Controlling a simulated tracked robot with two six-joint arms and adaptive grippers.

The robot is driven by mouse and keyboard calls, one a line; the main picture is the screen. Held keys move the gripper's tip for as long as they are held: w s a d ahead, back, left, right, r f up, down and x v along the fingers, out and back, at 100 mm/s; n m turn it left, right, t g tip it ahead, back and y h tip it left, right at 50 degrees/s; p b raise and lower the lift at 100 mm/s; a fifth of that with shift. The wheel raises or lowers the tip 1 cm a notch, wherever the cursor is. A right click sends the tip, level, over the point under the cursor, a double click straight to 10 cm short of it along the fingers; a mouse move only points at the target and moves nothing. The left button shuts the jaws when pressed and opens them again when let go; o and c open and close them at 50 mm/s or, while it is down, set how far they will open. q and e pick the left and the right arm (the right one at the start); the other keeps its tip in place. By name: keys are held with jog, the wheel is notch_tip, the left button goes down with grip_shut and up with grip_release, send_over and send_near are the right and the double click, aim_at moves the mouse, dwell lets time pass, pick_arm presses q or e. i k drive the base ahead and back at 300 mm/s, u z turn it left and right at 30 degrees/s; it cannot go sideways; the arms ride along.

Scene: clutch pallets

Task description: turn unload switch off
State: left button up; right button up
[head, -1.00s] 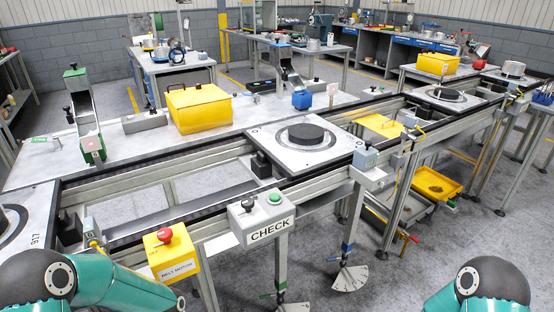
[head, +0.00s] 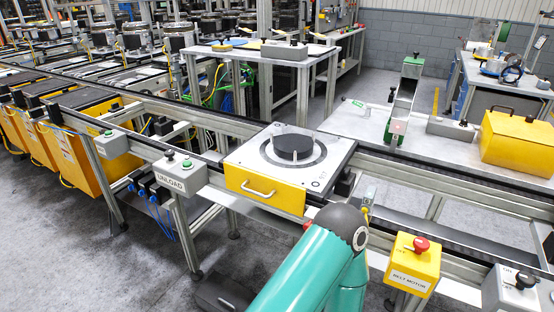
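The unload control box (head: 180,178) is grey with an UNLOAD label and is fixed to the front rail of the conveyor, left of centre. On its top are a dark knob switch (head: 169,155) and a green button (head: 187,163). The knob's setting is too small to tell. A teal arm of mine rises from the bottom centre, to the right of the box and well apart from it. Neither of my grippers shows in the head view.
A pallet (head: 262,152) with a dark disc and yellow handled front sits on the conveyor, right of the box. A yellow belt motor box (head: 413,264) with a red button is at right. Yellow bins (head: 66,150) line the left. Grey floor is clear at lower left.

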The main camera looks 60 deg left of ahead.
aim_at(170, 154)
jog(key=z, duration=0.8)
jog(key=i, duration=0.15)
jog(key=u, duration=3.45)
jog(key=k, duration=0.55)
jog(key=u, duration=0.3)
jog(key=i, duration=0.6)
jog(key=z, duration=0.3)
